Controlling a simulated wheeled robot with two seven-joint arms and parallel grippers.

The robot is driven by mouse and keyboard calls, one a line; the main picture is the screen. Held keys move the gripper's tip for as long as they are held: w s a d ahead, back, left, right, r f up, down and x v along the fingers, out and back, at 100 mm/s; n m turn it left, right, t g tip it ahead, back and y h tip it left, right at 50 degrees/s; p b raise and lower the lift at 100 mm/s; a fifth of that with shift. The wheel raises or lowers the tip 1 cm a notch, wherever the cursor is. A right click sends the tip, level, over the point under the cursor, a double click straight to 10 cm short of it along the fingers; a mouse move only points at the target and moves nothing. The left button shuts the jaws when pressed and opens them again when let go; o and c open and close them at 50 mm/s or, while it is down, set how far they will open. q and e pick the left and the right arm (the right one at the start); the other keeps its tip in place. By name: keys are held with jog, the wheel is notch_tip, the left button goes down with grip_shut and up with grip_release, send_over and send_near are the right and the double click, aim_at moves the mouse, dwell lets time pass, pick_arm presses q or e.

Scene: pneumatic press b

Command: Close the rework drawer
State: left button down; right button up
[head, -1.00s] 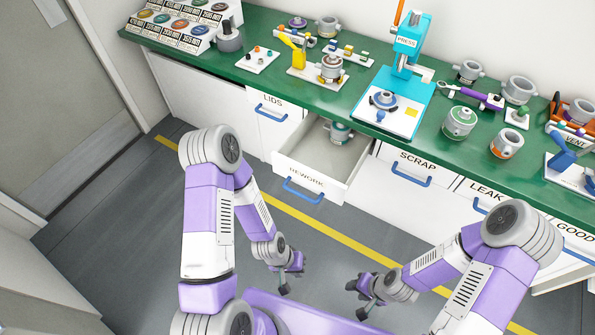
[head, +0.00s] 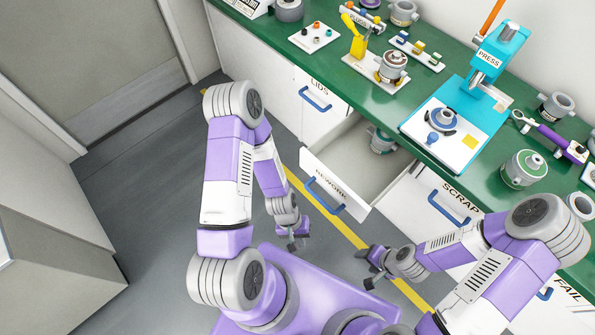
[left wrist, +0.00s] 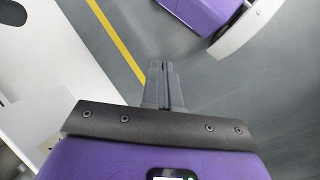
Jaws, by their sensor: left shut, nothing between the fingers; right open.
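The rework drawer (head: 337,192) is pulled open below the green bench, its front marked REWORK with a blue handle (head: 324,196). A grey-green valve part (head: 381,141) stands inside it near the back. My left gripper (head: 298,243) is in front of and below the drawer front, apart from the handle. In the left wrist view its fingers (left wrist: 161,85) are shut together with nothing between them, pointing over the floor. My right gripper (head: 366,266) is open and empty over the floor, below and to the right of the drawer.
The LIDS drawer (head: 318,112) and SCRAP drawer (head: 440,205) are closed on either side. The green bench (head: 290,62) carries a blue press (head: 480,80), small trays and several valve parts. The grey floor (head: 140,220) on the left is clear.

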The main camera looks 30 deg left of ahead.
pick_arm(q)
jog(key=s+f+n+g+h+b, duration=0.1)
jog(key=s+n+g+h, duration=0.2)
jog(key=s+n, duration=0.2)
jog(key=n+t+y+b, duration=0.1)
jog(key=n+t+b, duration=0.4)
jog(key=n+t, duration=1.7)
send_near(311, 167)
jog(key=shift+g, duration=0.3)
jog(key=b+x, duration=0.1)
jog(key=x, duration=0.2)
jog(key=b+x, duration=0.1)
jog(key=x, duration=0.2)
jog(key=shift+w+r, duration=0.1)
jog(key=shift+r, duration=0.15)
jog(key=shift+w+d, duration=0.1)
jog(key=shift+w, duration=0.25)
